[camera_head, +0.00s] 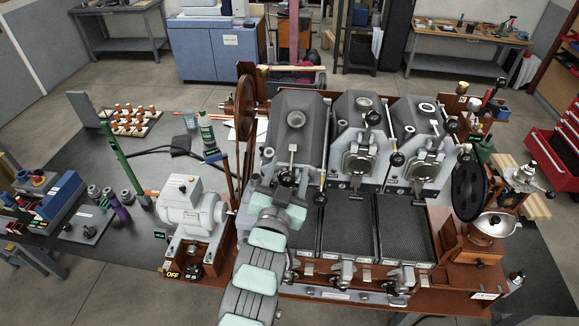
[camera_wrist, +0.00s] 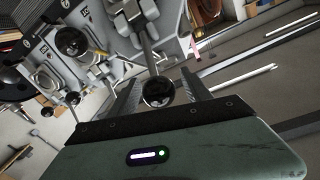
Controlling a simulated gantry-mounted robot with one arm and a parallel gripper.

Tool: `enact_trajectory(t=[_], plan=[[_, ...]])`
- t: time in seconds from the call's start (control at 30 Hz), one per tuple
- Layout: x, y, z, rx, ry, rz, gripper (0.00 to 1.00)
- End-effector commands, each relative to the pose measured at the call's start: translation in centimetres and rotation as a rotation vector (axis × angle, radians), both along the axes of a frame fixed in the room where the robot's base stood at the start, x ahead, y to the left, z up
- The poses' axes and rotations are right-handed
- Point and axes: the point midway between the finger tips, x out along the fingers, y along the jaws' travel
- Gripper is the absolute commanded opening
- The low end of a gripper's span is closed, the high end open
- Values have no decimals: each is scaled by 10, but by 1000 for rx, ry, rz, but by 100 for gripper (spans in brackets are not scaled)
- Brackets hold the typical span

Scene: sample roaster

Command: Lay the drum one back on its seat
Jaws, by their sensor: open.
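The sample roaster has three grey drum housings in a row. The leftmost, which I take to be drum one (camera_head: 312,135), sits at a different tilt from the middle drum (camera_head: 358,140) and the right drum (camera_head: 415,140), and its front is partly hidden by my arm. A handle rod ending in a round black knob (camera_wrist: 158,92) stands out from it. My gripper (camera_head: 287,186) is at this knob. In the wrist view my gripper (camera_wrist: 160,88) is open, with one finger on each side of the knob. I cannot tell whether either finger touches it.
Perforated cooling trays (camera_head: 345,225) lie below the drums. A grey motor (camera_head: 190,208) and a wheel with a belt (camera_head: 240,110) stand at the left. More black-knobbed levers (camera_head: 397,159) stand close on the right.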

Motion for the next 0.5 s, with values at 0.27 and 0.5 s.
enact_trajectory(t=[0.27,0.5], plan=[[10,-3,1,1,-1,0,57],[10,-3,0,1,-1,0,52]])
